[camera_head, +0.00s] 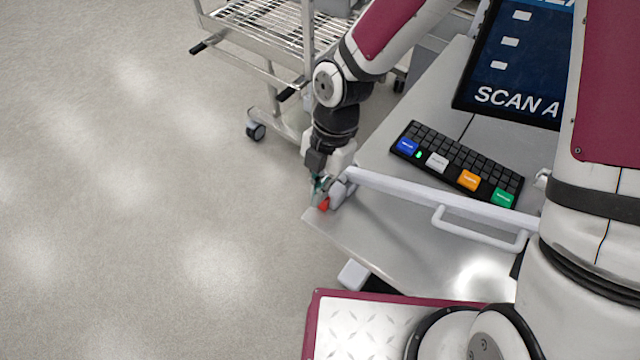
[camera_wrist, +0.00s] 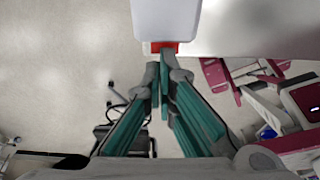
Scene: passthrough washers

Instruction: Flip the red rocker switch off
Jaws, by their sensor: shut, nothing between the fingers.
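The red rocker switch (camera_head: 324,204) is at the front left corner of the workstation table, beside the end of a white rail. It also shows in the wrist view (camera_wrist: 157,46) as a small red strip at the edge of a white housing (camera_wrist: 166,18). My gripper (camera_head: 318,190) points down right at the switch. In the wrist view its teal-padded fingers (camera_wrist: 163,68) are shut with nothing between them, and their tips lie just below the red strip. I cannot tell whether they touch it. The fingers partly cover the switch, and its rocker position is not clear.
The grey table (camera_head: 385,232) carries a black keyboard (camera_head: 455,163) with coloured keys and a dark screen (camera_head: 515,65). A white handle (camera_head: 478,235) runs along the rail at the front. A wire cart (camera_head: 262,35) stands behind my arm. The floor to the left is clear.

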